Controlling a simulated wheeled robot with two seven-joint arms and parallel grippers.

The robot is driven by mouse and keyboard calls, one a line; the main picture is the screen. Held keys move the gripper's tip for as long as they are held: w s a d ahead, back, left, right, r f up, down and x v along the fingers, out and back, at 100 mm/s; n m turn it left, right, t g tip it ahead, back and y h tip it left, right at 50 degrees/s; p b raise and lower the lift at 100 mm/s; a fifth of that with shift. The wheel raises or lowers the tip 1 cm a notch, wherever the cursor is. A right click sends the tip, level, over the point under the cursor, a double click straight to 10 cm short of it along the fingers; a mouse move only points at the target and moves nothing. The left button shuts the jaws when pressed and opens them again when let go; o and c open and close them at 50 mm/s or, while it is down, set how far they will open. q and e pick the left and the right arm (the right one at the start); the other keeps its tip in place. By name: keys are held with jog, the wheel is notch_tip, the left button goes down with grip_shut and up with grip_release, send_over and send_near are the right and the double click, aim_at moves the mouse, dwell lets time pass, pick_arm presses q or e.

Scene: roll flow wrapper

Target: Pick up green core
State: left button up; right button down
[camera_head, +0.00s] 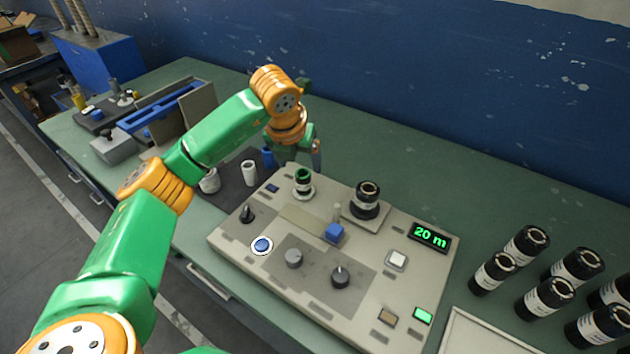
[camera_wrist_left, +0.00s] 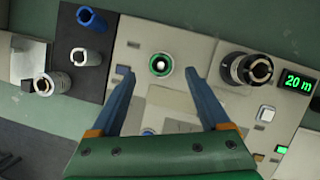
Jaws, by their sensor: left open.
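The green core (camera_head: 303,176) stands upright on a pale round seat near the back left of the beige machine panel (camera_head: 225,243). In the left wrist view, the green core (camera_wrist_left: 160,65) shows from above as a green ring with a pale centre. My left gripper (camera_wrist_left: 158,74) is open and empty, its two blue fingers spread to either side of the core in the picture. I cannot tell how high the fingertips are above it. In the head view, my left gripper (camera_head: 301,158) hangs just behind the core, partly hidden by its own wrist. My right gripper is not in view.
A black roll (camera_head: 367,199) stands on the panel right of the core, near the "20 m" display (camera_head: 430,236). A white core (camera_head: 249,173) and a blue core (camera_wrist_left: 91,18) stand on a dark mat at left. Several black rolls (camera_head: 545,297) stand at right.

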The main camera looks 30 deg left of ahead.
aim_at(303, 180)
pick_arm(q)
jog(key=x, duration=0.2)
jog(key=p+x, duration=0.1)
jog(key=x, duration=0.1)
jog(key=s+p+x, duration=0.1)
jog(key=x, duration=0.1)
jog(key=shift+w+d+f, duration=0.1)
jog(key=shift+w+f, duration=0.05)
jog(key=shift+f, duration=0.35)
jog(key=shift+w+f, duration=0.15)
jog(key=shift+f, duration=0.25)
grip_shut()
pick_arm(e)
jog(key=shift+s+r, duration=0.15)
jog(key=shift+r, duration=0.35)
